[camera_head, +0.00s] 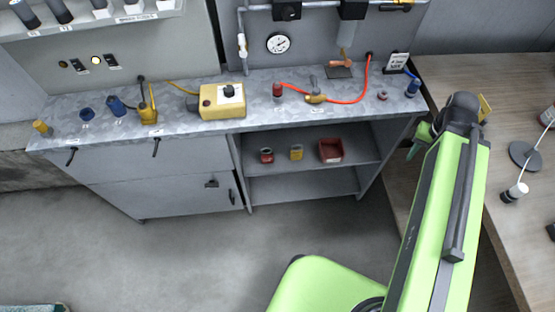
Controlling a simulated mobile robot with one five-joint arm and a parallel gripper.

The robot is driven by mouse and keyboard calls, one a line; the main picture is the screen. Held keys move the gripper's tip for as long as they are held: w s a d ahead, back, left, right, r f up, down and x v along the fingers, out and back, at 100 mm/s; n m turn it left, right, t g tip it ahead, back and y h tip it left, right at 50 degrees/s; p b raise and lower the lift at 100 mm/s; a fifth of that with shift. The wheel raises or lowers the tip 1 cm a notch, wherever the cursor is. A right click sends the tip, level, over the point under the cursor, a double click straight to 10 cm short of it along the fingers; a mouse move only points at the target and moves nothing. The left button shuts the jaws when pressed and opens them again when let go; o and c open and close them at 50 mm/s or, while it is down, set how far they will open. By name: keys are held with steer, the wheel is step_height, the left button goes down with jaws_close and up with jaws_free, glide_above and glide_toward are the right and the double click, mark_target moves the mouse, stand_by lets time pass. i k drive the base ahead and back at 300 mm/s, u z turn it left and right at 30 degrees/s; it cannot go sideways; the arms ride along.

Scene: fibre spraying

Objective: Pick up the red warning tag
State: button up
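I cannot make out a red warning tag for certain. Red things in view are a small red-topped cylinder (277,90) on the metal counter (180,125), a red open box (330,150) and a red jar (266,155) on the shelf below. A small dull-red ring-like piece (383,95) lies near the counter's right end. My gripper (416,142) shows only partly at the end of my green arm, by the counter's right front corner. The arm hides much of it, and its finger opening is unclear. I see nothing held in the visible part.
A yellow control box (222,102) stands mid-counter, with a red hose (345,100) looping to its right. A gauge (278,43) and pipes are on the back panel. A wooden desk (500,90) is at right, bearing a lamp-like stand (524,155). The floor (190,250) in front is clear.

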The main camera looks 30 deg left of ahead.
mark_target(267, 157)
steer(key=z, duration=0.05)
steer(key=k, duration=2.2)
steer(key=u, duration=1.65)
steer(key=i, duration=1.7)
